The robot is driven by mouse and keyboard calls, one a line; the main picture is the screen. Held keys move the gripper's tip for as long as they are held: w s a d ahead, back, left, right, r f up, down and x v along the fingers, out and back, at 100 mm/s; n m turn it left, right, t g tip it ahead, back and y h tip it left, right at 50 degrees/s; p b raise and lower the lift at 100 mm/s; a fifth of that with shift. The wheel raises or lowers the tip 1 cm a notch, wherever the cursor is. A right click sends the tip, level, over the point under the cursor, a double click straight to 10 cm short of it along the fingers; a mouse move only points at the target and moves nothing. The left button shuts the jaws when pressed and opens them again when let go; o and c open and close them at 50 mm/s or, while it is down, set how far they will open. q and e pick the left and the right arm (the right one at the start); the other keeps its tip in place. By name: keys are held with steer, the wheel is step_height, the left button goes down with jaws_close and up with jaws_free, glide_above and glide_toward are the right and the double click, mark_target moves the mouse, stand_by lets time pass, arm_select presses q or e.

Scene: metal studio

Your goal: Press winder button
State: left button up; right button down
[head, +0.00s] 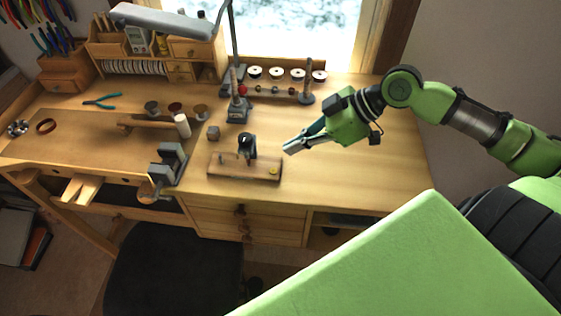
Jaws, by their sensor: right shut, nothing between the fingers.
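The winder (244,167) is a wooden board with a dark upright mechanism (246,143) on it, near the front edge of the workbench. A small round yellow button (273,170) sits at the board's right end. My right gripper (288,149) comes in from the right and is shut and empty. In the picture its tips are just above and to the right of the button. They look apart from the button, though the exact height is hard to tell. My left gripper is not in view.
A grey vise (168,165) stands left of the winder. A spool rack (282,82) stands by the window. The bench (370,170) to the right is clear.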

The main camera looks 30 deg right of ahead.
mark_target(273, 171)
steer(key=x, duration=0.3)
steer(key=shift+w+a+f+p, duration=0.2)
steer(key=shift+w+a+p, duration=0.05)
steer(key=shift+p, duration=0.1)
steer(key=f+p, duration=0.1)
steer(key=f, duration=0.2)
steer(key=shift+a+f, duration=0.2)
steer(key=shift+f, duration=0.65)
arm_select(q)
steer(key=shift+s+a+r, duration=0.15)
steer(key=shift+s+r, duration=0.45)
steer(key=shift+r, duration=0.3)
